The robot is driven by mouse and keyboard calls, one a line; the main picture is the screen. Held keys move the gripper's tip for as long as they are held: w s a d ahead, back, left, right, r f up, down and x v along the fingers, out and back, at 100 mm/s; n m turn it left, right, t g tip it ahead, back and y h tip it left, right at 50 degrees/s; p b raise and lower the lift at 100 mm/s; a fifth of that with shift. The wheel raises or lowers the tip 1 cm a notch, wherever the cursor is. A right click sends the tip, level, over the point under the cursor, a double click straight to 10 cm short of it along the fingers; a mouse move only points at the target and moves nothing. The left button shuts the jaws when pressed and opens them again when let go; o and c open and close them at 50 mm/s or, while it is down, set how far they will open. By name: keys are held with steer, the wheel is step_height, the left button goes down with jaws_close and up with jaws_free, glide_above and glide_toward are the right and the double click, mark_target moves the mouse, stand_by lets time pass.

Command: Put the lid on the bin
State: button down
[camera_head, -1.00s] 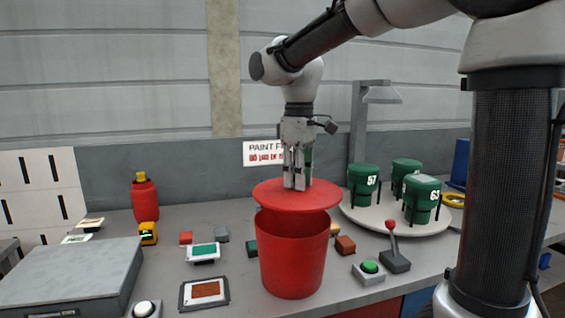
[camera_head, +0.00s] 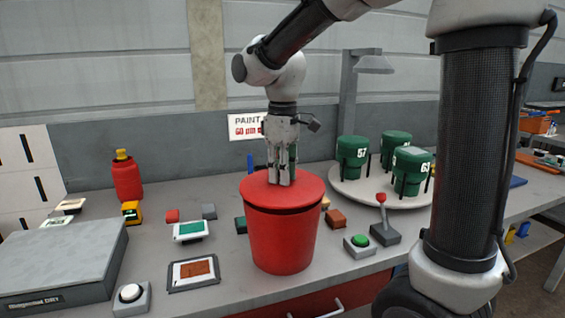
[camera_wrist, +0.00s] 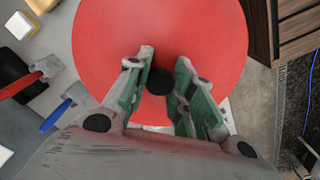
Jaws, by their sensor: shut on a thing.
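The red bin (camera_head: 283,240) stands upright on the grey bench. The round red lid (camera_head: 310,189) lies level at the bin's mouth, with a dark band showing just under its front edge. Whether it is fully seated I cannot tell. My gripper (camera_head: 281,184) points straight down over the lid and is shut on its small knob. In the wrist view the lid (camera_wrist: 105,40) fills the middle, and the dark knob (camera_wrist: 160,81) sits between the fingers of my gripper (camera_wrist: 163,75). The bin is hidden under the lid there.
Green numbered cans stand on a round white tray (camera_head: 345,190) at the right. A joystick (camera_head: 383,225) and a green button (camera_head: 360,241) are right of the bin. A framed card (camera_head: 193,272), a white button (camera_head: 131,293) and a grey slab (camera_head: 62,265) lie left.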

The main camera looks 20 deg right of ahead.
steer(key=shift+f, duration=0.95)
stand_by(0.4)
steer(key=c, duration=1.1)
jaws_free()
steer(key=shift+c, duration=0.2)
step_height(320, 180, up, 12)
steer(key=shift+r, duration=0.1)
steer(key=shift+w+a+f+m, duration=0.15)
steer(key=shift+w+f+m, duration=0.05)
steer(key=shift+w+m, duration=0.2)
steer(key=m, duration=0.2)
glide_above(292, 184)
steer(key=shift+t, duration=0.3)
step_height(292, 184, down, 4)
steer(key=shift+w+f, duration=0.1)
steer(key=s+d+f+m+t, duration=0.2)
steer(key=s+d+m, duration=0.1)
steer(key=s+d, duration=0.3)
steer(key=s+d+f+m+t, duration=0.1)
steer(key=s+d+m, duration=0.2)
steer(key=s+d, duration=0.4)
steer(key=shift+s+f+t, duration=0.4)
steer(key=shift+s, duration=1.55)
